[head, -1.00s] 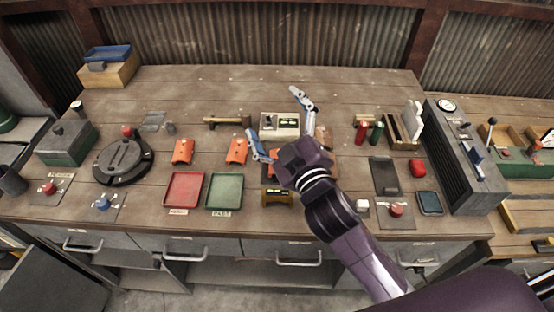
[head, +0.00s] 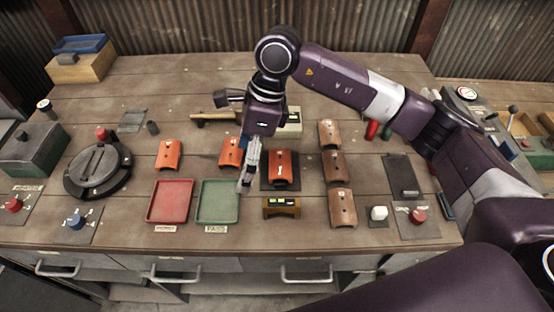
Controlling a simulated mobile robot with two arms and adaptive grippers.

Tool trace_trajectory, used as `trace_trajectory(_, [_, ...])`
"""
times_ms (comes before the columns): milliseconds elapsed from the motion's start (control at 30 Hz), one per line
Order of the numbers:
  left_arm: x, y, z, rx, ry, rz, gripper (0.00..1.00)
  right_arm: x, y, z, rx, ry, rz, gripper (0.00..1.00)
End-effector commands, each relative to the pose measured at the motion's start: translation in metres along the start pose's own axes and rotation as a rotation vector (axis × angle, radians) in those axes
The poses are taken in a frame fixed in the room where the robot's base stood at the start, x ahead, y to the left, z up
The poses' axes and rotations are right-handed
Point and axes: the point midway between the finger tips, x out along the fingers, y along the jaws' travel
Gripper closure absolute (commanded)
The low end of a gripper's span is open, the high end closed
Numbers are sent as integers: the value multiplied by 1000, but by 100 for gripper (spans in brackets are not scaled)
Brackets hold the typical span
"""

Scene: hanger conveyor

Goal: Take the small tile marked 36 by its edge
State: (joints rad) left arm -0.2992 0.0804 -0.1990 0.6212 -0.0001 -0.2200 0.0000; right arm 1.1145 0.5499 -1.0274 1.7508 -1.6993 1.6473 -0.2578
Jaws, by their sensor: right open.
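Several small curved tiles lie on the bench, and the marking 36 cannot be read on any of them. One orange tile (head: 169,155) is at the left, a second orange tile (head: 231,153) is right of it, and a third orange tile (head: 284,168) sits on a dark plate. Three brown tiles stand in a column at the right: the far one (head: 329,134), the middle one (head: 335,167) and the near one (head: 342,207). My right gripper (head: 247,177) is open and points down between the second and third orange tiles. Contact cannot be told. My left gripper is out of view.
A red tray (head: 170,219) and a green tray (head: 217,220) lie in front of the orange tiles. A yellow level-like block (head: 281,207) sits before the dark plate. A round black turntable (head: 97,187) is at the left.

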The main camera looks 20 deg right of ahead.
Motion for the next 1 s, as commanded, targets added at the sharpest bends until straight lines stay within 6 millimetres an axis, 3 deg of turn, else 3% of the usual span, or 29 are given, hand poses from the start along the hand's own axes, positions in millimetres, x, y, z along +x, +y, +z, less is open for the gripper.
trace_trajectory(33, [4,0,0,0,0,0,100,-9,-17,-22,7,85,-48,11])
trace_trajectory(100, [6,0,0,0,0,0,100,-20,-32,-48,22,185,-93,11])
trace_trajectory(233, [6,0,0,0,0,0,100,-35,-45,-73,43,287,-136,11])
trace_trajectory(367, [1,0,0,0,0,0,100,-30,-49,-83,50,312,-142,11])
trace_trajectory(700, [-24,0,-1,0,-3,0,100,8,-57,-95,49,309,-139,11])
trace_trajectory(833, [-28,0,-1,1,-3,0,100,26,-60,-100,48,307,-140,11])
trace_trajectory(1000, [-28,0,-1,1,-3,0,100,33,-62,-102,46,306,-143,11])
